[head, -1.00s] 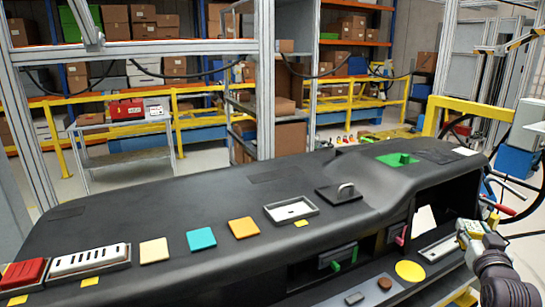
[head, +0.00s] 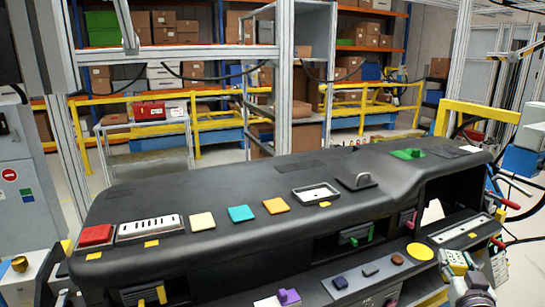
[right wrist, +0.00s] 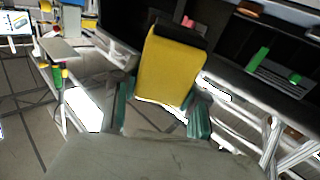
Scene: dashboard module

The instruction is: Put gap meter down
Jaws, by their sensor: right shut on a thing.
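The gap meter is a yellow block with a dark top end (right wrist: 170,65) in the right wrist view. My right gripper (right wrist: 162,108) is shut on it, with a teal finger on each side. In the head view the yellow-and-white meter (head: 456,261) shows small at the lower right, in front of the dashboard's right end. My right gripper (head: 470,272) there is partly cut off by the frame's lower edge. The meter is held in the air, apart from the dashboard. My left gripper is not clearly visible.
The black dashboard module (head: 150,265) fills the middle. On it lie a red block (head: 96,236), a slotted white tray (head: 150,228), coloured squares and an empty-looking white tray (head: 316,193). A white box with a yellow knob (head: 20,264) stands at the lower left.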

